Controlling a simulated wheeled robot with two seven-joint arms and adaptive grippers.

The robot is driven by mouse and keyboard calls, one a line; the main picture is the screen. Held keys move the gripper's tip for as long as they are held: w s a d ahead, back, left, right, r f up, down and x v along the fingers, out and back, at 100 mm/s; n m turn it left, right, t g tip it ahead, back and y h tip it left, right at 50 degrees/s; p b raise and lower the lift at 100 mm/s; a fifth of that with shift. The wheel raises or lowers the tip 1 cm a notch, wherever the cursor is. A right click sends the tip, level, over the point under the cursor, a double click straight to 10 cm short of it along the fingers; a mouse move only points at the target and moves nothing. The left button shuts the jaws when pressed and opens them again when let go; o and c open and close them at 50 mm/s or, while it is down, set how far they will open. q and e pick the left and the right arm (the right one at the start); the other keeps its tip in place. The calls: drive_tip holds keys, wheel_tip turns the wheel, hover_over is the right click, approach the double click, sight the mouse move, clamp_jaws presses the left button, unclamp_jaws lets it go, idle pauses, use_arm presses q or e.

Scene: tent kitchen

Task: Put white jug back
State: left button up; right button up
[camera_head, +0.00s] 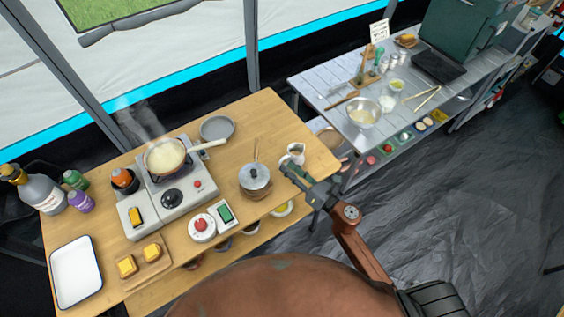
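A small white jug (297,150) with something brown showing at its mouth stands near the right end of the wooden table (262,112). It looks upright. My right gripper (289,167) reaches in from the lower right, and its fingertips are right at the near side of the jug and overlap its lower part. At this size I cannot tell whether the fingers are closed on the jug or only beside it. My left gripper is not in view.
A grey plate (217,128) lies behind. A metal table (318,85) with bowls stands at the right, across a gap.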

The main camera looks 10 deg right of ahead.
drive_tip(key=v, duration=0.7)
